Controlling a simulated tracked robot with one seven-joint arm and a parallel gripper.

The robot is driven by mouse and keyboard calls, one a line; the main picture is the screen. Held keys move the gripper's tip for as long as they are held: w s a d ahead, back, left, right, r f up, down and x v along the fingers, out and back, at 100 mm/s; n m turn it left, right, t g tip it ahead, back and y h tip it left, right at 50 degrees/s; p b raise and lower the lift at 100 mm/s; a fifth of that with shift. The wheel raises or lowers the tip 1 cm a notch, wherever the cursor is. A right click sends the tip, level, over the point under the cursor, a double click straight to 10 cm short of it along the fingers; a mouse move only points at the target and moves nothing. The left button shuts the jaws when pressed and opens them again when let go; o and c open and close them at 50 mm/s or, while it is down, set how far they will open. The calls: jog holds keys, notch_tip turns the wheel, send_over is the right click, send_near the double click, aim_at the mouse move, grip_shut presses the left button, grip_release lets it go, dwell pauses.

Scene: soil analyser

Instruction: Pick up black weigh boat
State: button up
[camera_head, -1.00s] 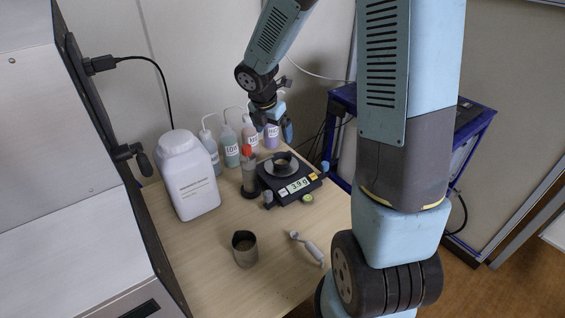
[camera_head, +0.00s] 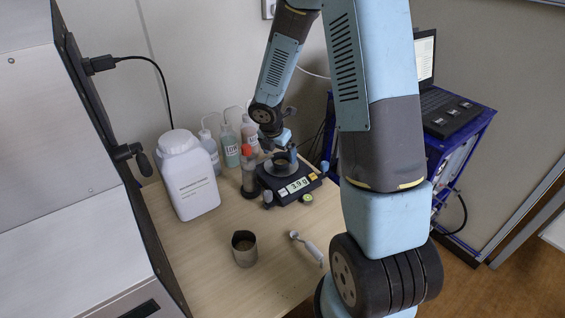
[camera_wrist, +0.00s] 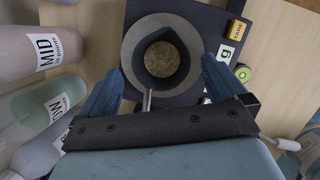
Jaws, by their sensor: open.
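The black weigh boat (camera_wrist: 183,61) sits on the round grey pan of the scale (camera_wrist: 193,98) in the wrist view, with brown soil (camera_wrist: 161,59) inside it. In the head view the weigh boat (camera_head: 282,160) is small and partly hidden by my gripper. The scale (camera_head: 297,188) reads about 3.9 g. My gripper (camera_wrist: 160,85) is open, its two blue fingers on either side of the boat's near end, apart from it in the picture. In the head view my gripper (camera_head: 283,153) is just above the pan.
Several wash bottles (camera_head: 231,146) stand close behind and left of the scale. A white jug (camera_head: 188,178), a beaker of soil (camera_head: 244,248) and a grey scoop (camera_head: 308,247) are on the table.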

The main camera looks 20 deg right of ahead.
aim_at(281, 161)
jog(key=shift+x, duration=1.45)
jog(key=shift+c, duration=0.5)
jog(key=c, duration=0.8)
jog(key=shift+d+r, duration=0.1)
